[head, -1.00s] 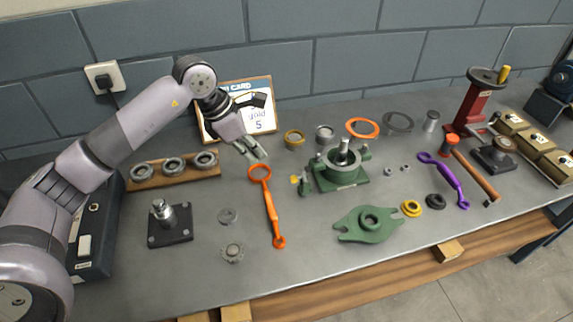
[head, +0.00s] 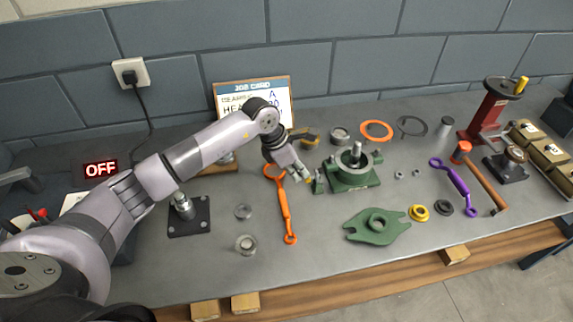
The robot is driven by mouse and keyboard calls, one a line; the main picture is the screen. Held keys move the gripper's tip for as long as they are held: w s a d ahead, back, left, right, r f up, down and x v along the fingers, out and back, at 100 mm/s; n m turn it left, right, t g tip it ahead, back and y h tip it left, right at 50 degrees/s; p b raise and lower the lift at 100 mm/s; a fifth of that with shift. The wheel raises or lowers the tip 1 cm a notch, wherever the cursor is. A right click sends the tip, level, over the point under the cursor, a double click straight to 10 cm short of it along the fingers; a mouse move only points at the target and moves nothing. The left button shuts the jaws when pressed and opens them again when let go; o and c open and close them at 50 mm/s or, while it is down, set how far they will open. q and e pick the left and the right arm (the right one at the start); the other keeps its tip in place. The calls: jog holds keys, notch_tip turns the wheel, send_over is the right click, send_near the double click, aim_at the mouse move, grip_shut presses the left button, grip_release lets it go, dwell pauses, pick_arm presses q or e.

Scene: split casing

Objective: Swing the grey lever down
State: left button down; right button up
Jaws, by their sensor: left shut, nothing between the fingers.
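A dark grey lever-like part (head: 20,179) shows at the far left edge, sticking out to the left of a red-lit OFF sign (head: 101,169). Its base is partly cut off by the frame and by my arm, so I cannot tell its full shape. My left gripper (head: 305,177) is shut and empty, far to the right of that part. It hovers between the ring end of an orange wrench (head: 284,212) and the green casing base (head: 350,178). My right gripper is not in view.
A small green part (head: 318,183) is close to the left fingertips. A green flanged cover (head: 377,226) lies in front of the casing base. A black-based post (head: 188,225) stands under my left arm. A job card (head: 253,92) leans at the wall.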

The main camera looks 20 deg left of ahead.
pick_arm(q)
jog(key=shift+w+d+r, duration=0.1)
jog(key=shift+w+d, duration=0.1)
jog(key=shift+d, duration=0.15)
jog(key=shift+w+d+r+y, duration=0.1)
jog(key=shift+d+r+y, duration=0.05)
jog(key=shift+y, duration=0.15)
jog(key=shift+w+d+r+g+y, duration=0.2)
jog(key=shift+d+g+y, duration=0.05)
jog(key=shift+g+y, duration=0.25)
jog(key=shift+w+d+r+g+y+b, duration=0.25)
jog(key=shift+d+g+y+b, duration=0.1)
jog(key=shift+y+b, duration=0.3)
jog(key=w+d+b, duration=0.1)
jog(key=b, duration=0.2)
jog(key=w+d+b, duration=0.1)
jog(key=d+b, duration=0.1)
jog(key=shift+d+b, duration=0.1)
jog(key=shift+b, duration=0.3)
jog(key=d+b, duration=0.1)
jog(key=w+d+b, duration=0.1)
jog(key=b, duration=0.1)
jog(key=shift+w+f, duration=0.25)
jog(key=shift+f, duration=0.1)
jog(key=shift+r, duration=0.1)
